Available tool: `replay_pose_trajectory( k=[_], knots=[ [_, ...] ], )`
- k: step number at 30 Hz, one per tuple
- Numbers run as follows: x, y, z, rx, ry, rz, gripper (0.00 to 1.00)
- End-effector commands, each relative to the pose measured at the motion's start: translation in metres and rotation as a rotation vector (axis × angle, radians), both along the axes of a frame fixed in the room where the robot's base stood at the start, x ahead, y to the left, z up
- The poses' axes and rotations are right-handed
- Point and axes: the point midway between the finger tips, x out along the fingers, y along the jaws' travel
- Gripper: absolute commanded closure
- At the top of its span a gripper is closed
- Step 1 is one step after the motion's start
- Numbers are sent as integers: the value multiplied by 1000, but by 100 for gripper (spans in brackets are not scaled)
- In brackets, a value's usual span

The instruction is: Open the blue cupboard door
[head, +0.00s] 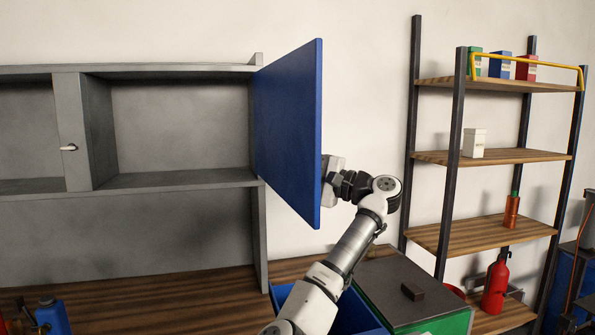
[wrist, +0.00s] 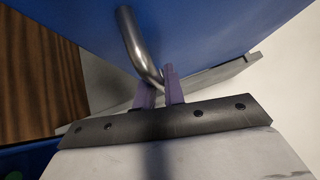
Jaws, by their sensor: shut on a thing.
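The blue cupboard door (head: 288,130) stands swung wide open, its face turned to the right, hinged at the right side of the grey cupboard (head: 180,180). The compartment behind it is exposed and looks empty. My gripper (head: 335,180) is at the door's outer side near its lower free corner, partly hidden by the door. In the wrist view, my gripper's purple fingers (wrist: 160,95) are shut on the curved metal handle (wrist: 135,42) near its end. The door's blue face (wrist: 215,35) fills the top of that view.
A wooden worktop (head: 130,295) runs below the cupboard. A green box with a dark lid (head: 405,285) stands below my arm, beside a blue bin (head: 350,315). A shelf rack (head: 490,160) with several small items stands at right. Bare wall lies between door and rack.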

Motion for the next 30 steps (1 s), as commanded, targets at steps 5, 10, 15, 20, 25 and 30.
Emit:
replay_pose_trajectory(
  k=[5,10,15,20,25,30],
  knots=[
    [1,-1,0,0,1,5,100],
    [1,-1,0,1,1,6,100],
    [1,-1,0,1,1,5,100],
    [1,-1,0,1,0,6,68],
    [1,-1,0,1,0,7,67],
    [0,-3,-1,1,0,7,67]
  ],
)
